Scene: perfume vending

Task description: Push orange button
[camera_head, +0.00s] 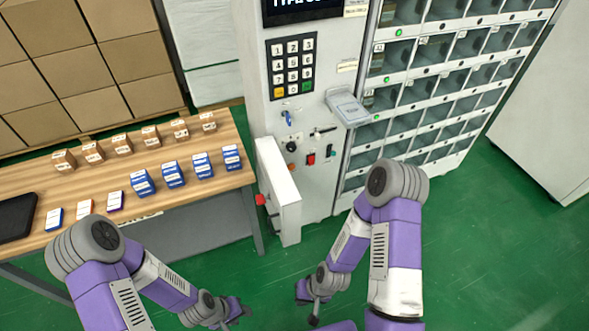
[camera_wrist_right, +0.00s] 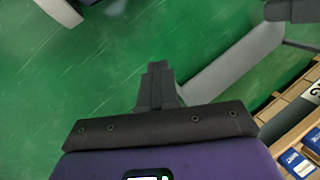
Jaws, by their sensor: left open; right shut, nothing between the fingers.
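The vending machine's front panel (camera_head: 262,120) stands at the centre of the head view. Its keypad has an orange key (camera_head: 279,92) at the bottom left. A small round orange-brown button or knob (camera_head: 291,146) sits lower, beside an open panel door (camera_head: 282,195). My left gripper (camera_head: 243,313) is open and empty, low at the bottom of the head view. My right gripper (camera_head: 313,318) is low in front of the machine, away from the panel. In the right wrist view its fingers (camera_wrist_right: 158,80) are shut with nothing between them.
A wooden table (camera_head: 100,170) with several small boxes stands left. A red switch (camera_head: 311,159), blue key (camera_head: 287,117) and grey tray (camera_head: 346,107) are on the machine. The open door juts out with a red part (camera_head: 261,199).

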